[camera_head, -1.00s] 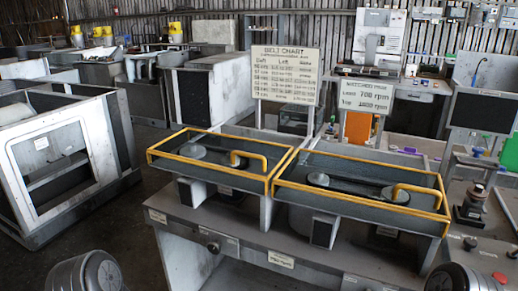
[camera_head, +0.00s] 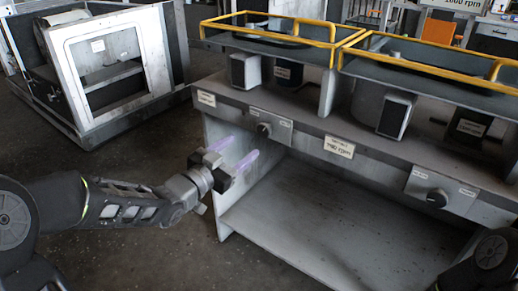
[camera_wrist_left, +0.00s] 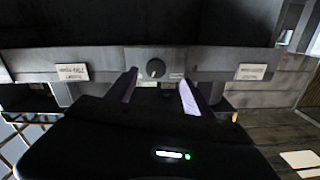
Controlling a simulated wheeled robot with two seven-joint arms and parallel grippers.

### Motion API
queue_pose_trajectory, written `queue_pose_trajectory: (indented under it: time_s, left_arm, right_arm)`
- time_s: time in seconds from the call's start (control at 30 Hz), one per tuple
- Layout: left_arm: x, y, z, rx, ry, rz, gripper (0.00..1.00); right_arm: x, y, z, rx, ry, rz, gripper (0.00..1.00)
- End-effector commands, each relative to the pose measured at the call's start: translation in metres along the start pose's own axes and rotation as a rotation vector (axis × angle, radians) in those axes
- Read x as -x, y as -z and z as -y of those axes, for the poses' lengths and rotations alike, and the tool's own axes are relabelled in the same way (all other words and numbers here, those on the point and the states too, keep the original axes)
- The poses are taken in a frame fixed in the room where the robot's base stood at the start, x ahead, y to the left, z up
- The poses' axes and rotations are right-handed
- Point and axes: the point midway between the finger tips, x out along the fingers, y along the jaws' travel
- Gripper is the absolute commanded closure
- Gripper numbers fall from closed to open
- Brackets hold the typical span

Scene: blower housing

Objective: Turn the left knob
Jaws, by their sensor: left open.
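The left knob (camera_head: 264,129) is a dark round dial on a grey plate on the front of the bench, at its left end. It also shows in the left wrist view (camera_wrist_left: 155,68), ahead of and between the fingers. My left gripper (camera_head: 234,153) is open and empty, in front of the bench, a little left of and below the knob in the head view. In the left wrist view its two fingers (camera_wrist_left: 158,92) stand apart with the knob beyond them, not touched. My right gripper is not in view.
A second knob (camera_head: 437,197) sits on the bench front to the right. A label plate (camera_head: 339,147) lies between them. Yellow-railed trays (camera_head: 270,40) stand on top. A grey frame cabinet (camera_head: 110,70) is behind left. Floor in front is clear.

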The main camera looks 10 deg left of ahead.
Motion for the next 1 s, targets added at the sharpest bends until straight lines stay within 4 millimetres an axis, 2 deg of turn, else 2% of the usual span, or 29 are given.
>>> queue_pose_trajectory:
  time_s: [0.1,0.47,0.57,1.0]
  left_arm:
    - [0.000,0.011,-0.005,-0.026,-0.023,-0.038,0.40]
    - [-0.004,0.009,-0.005,-0.022,-0.022,-0.036,0.40]
    - [-0.012,0.009,-0.006,-0.020,-0.024,-0.035,0.40]
    - [-0.073,0.010,-0.007,-0.020,-0.022,-0.033,0.40]
  right_arm:
    - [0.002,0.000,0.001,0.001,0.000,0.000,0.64]
    - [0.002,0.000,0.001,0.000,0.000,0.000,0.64]
    - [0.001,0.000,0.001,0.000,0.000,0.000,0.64]
    - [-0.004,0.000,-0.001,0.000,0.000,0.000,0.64]
